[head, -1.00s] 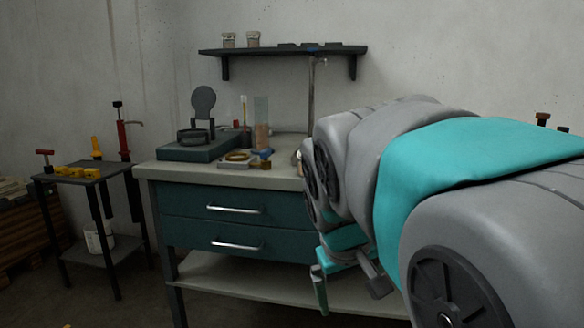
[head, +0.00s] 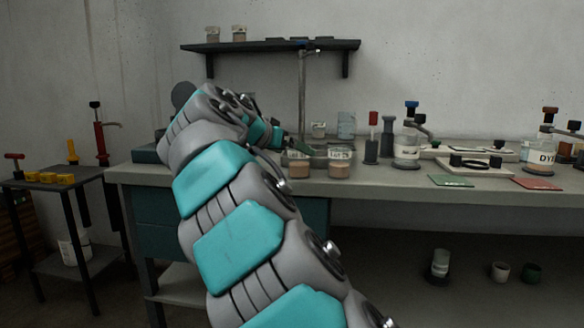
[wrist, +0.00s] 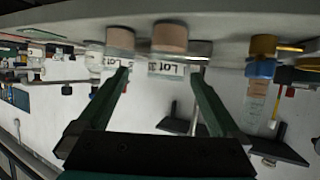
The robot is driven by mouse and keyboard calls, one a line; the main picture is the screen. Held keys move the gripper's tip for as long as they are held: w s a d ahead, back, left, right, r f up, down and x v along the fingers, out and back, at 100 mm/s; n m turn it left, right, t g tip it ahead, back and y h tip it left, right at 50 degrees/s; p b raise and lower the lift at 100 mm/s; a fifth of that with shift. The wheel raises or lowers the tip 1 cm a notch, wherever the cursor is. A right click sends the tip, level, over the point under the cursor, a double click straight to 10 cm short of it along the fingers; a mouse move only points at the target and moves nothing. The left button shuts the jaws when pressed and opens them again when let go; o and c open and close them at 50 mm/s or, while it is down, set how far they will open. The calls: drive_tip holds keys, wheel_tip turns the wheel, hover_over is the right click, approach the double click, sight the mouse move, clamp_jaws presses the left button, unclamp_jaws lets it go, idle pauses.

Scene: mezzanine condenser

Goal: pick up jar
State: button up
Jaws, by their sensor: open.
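Two clear jars with reddish-brown contents and white "Lot" labels stand side by side near the bench's front edge, a left jar (head: 299,164) and a right jar (head: 340,163). The wrist view is upside down. It shows one labelled jar (wrist: 169,42) ahead, between the lines of my two fingers, and another (wrist: 120,40) beside it, partly behind a finger. My gripper (wrist: 160,78) is open with nothing between its fingers. In the head view my gripper (head: 299,146) is just behind or above the left jar, mostly hidden by my arm. I cannot tell whether it touches.
The grey workbench (head: 400,182) also holds bottles (head: 407,150), a red-topped tool (head: 373,138) and coloured cards (head: 450,181). A wall shelf (head: 270,45) with two small jars hangs above. A side table (head: 48,185) stands left. The wrist view shows a yellow-and-blue-topped container (wrist: 259,85) nearby.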

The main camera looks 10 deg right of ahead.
drive_tip(key=shift+w+f, duration=0.2)
drive_tip(key=shift+w, duration=0.7)
drive_tip(key=x, duration=0.2)
drive_tip(key=p+x, duration=0.1)
drive_tip(key=x, duration=0.4)
drive_tip(key=shift+w+d+r, duration=0.25)
drive_tip(key=shift+d+r, duration=0.05)
clamp_jaws()
drive_tip(key=shift+r, duration=0.2)
